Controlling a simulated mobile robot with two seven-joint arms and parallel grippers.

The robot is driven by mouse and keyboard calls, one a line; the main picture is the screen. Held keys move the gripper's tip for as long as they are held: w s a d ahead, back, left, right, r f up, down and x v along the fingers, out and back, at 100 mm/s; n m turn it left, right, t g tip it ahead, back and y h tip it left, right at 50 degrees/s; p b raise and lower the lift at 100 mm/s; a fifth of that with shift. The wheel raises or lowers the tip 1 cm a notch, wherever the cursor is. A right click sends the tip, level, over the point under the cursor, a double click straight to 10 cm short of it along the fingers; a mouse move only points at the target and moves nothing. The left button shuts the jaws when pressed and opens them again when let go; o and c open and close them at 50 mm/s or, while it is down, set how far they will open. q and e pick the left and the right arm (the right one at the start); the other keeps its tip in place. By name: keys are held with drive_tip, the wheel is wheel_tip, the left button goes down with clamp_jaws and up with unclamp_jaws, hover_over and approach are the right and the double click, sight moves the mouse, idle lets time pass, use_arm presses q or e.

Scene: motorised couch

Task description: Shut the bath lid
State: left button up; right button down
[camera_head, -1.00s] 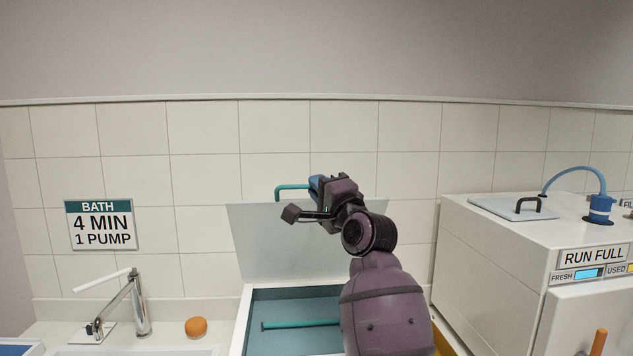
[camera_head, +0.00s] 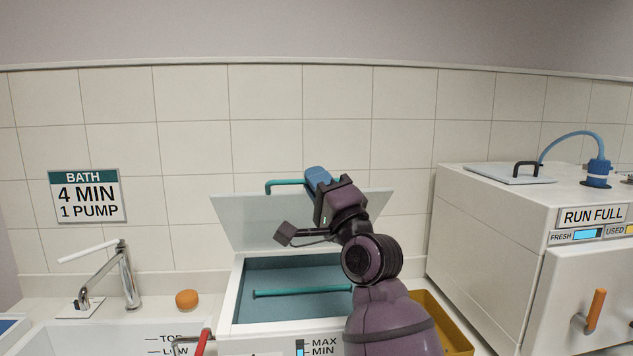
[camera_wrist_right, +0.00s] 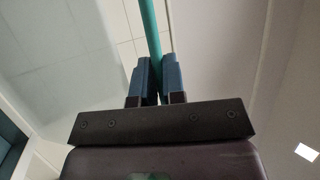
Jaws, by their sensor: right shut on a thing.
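The bath lid (camera_head: 270,225) is a pale panel standing raised at the back of the bath (camera_head: 240,300), tilted in the head view. A teal handle bar (camera_head: 282,183) runs along its top edge. My right gripper (camera_head: 317,178) is at that bar, and its blue fingers are shut on it. In the right wrist view the bar (camera_wrist_right: 151,30) passes between the two fingers (camera_wrist_right: 158,78). The bath is open, with a blue interior and another teal bar (camera_head: 300,292) across it. My arm hides part of the lid and the bath's right side. My left gripper is not in view.
A white machine (camera_head: 480,240) with a black-handled hatch (camera_head: 515,173) stands to the right. A yellow tray (camera_head: 445,325) lies between it and the bath. A sink with a tap (camera_head: 125,275), an orange object (camera_head: 187,299) and a red handle (camera_head: 203,341) are at left and front.

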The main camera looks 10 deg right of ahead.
drive_tip(key=c, duration=1.2)
unclamp_jaws()
drive_tip(key=shift+c, duration=0.2)
drive_tip(key=v, duration=1)
drive_tip(key=shift+s+f+b, duration=0.25)
drive_tip(key=shift+s+b, duration=0.05)
drive_tip(key=shift+b, duration=0.15)
drive_tip(key=shift+d, duration=0.15)
drive_tip(key=shift+c, duration=0.2)
